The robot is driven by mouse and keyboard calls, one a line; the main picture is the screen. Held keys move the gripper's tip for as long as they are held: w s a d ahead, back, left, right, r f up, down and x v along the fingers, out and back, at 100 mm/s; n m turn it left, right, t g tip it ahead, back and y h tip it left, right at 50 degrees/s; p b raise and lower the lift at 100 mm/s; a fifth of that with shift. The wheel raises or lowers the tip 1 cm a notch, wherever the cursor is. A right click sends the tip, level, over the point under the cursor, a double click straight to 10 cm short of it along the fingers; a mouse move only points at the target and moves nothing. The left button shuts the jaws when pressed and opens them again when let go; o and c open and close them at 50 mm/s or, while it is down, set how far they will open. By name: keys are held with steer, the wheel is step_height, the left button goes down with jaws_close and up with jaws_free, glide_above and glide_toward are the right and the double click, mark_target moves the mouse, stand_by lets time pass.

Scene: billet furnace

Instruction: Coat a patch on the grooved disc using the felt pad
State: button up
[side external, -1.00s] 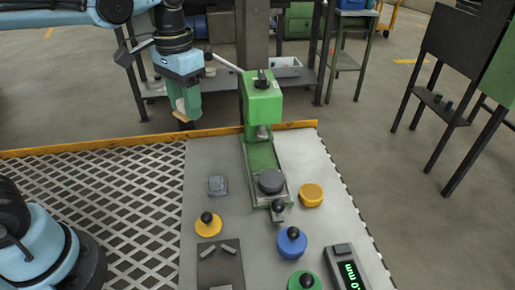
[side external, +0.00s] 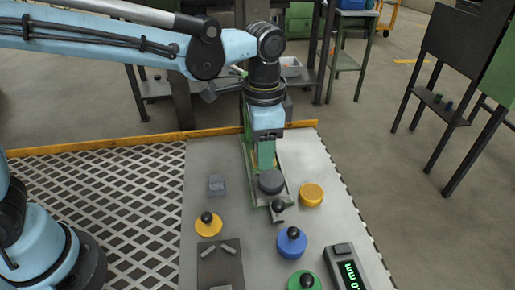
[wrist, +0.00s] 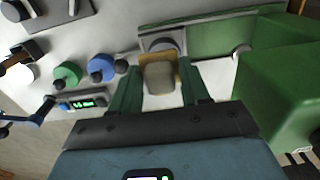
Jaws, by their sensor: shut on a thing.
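A dark grey round disc (side external: 271,181) sits on the green press base; grooves on it cannot be made out. In the wrist view the disc (wrist: 158,44) is partly hidden behind what I hold. My gripper (side external: 266,160) points down over the press base, just behind and above the disc. In the wrist view its green fingers (wrist: 160,80) are shut on a pale beige-grey pad (wrist: 159,79) with a tan part. In the side view the pad is mostly hidden. I cannot tell whether the pad touches the disc.
The green press (wrist: 285,85) stands close beside my gripper. Yellow (side external: 208,227), blue (side external: 291,244) and green (side external: 303,282) knobbed discs, an orange cylinder (side external: 312,194), a grey block (side external: 217,185) and a digital readout (side external: 345,267) lie around it.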

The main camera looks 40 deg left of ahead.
mark_target(262, 180)
step_height(262, 180, down, 6)
steer(key=shift+r, duration=0.1)
steer(key=shift+w+d, duration=0.45)
steer(key=shift+w, duration=0.2)
steer(key=shift+w+d, duration=0.65)
steer(key=shift+w, duration=0.25)
steer(key=shift+s+a, duration=0.6)
steer(key=shift+s, duration=0.2)
steer(key=shift+s+a, duration=0.55)
steer(key=shift+s, duration=0.25)
steer(key=shift+r, duration=3.95)
steer(key=shift+f, duration=0.1)
